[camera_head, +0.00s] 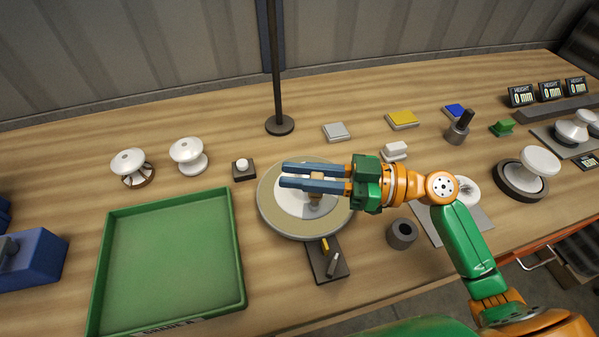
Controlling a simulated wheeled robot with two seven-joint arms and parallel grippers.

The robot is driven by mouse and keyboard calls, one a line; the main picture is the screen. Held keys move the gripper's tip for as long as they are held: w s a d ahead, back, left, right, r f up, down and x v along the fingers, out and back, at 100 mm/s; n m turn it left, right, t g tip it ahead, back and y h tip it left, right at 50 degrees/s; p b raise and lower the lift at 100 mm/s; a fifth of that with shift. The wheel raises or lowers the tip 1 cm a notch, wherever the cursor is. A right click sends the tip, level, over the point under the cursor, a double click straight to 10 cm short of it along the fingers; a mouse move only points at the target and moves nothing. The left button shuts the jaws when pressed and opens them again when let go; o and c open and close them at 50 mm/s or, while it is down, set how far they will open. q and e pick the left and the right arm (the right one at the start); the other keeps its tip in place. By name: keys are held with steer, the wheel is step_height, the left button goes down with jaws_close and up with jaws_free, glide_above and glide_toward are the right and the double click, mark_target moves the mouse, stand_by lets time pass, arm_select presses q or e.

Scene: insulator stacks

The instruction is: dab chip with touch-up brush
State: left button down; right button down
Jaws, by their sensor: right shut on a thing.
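My right gripper (283,175) reaches in from the right over a round beige turntable (275,223). It is shut on a small tan piece (318,176) that looks like the touch-up brush; part of it shows between the fingers and part below them. A white disc-shaped insulator (288,205) lies on the turntable under the fingers, partly covered by them. I cannot make out a chip on it. I cannot tell whether the brush's tip touches the white surface. My left gripper is not in view.
A dark holder (318,266) with a yellow and a grey stick stands in front of the turntable. A green tray (170,265) is at left. White insulators (188,153) stand behind it. A black pole (274,60) rises behind. A grey cup (401,234) stands near my right arm.

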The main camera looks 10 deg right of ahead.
step_height(320, 180, up, 7)
steer(key=p, duration=0.4)
stand_by(0.4)
stand_by(0.5)
